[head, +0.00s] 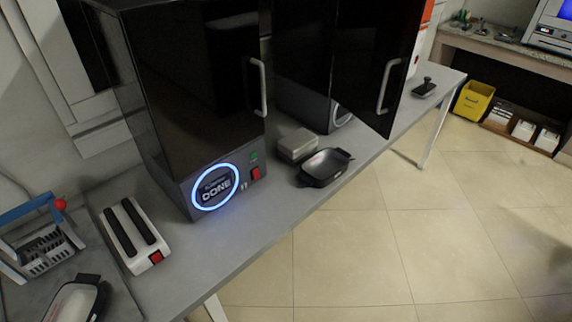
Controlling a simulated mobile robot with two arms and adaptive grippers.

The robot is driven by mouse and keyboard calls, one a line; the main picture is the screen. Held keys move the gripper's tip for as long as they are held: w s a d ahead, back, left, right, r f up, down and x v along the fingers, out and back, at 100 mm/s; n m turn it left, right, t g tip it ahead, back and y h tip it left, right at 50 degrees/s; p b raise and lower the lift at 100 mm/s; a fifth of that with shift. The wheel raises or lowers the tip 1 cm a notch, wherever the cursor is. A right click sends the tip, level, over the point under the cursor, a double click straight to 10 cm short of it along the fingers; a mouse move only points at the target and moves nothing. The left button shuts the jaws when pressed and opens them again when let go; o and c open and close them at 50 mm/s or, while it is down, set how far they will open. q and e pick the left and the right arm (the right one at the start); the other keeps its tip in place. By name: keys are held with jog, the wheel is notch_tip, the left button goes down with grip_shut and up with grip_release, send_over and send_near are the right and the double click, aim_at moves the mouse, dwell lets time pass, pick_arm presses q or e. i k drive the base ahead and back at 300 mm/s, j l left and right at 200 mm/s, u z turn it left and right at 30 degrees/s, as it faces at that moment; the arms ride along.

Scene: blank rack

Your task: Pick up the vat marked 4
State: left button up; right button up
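A dark, shallow vat (325,167) with handles sits on the grey bench between two black machines, close to the bench's front edge. Another dark-handled vat (76,301) with a pale inside is partly cut off at the lower left. I cannot read a number on either, so I cannot tell which is marked 4. Neither of my grippers is in view.
The left machine (215,95) is closed and its round screen reads "DONE". The other machine's door (375,60) is swung open over the bench. A grey box (296,144), a white device (133,236) and a basket (45,252) stand on the bench. The tiled floor is clear.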

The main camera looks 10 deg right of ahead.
aim_at(319, 170)
jog(key=i+l+u, duration=0.15)
jog(key=l+u, duration=0.55)
jog(key=l, duration=0.2)
jog(key=l+u, duration=0.35)
jog(key=l, duration=0.15)
jog(key=i, duration=0.05)
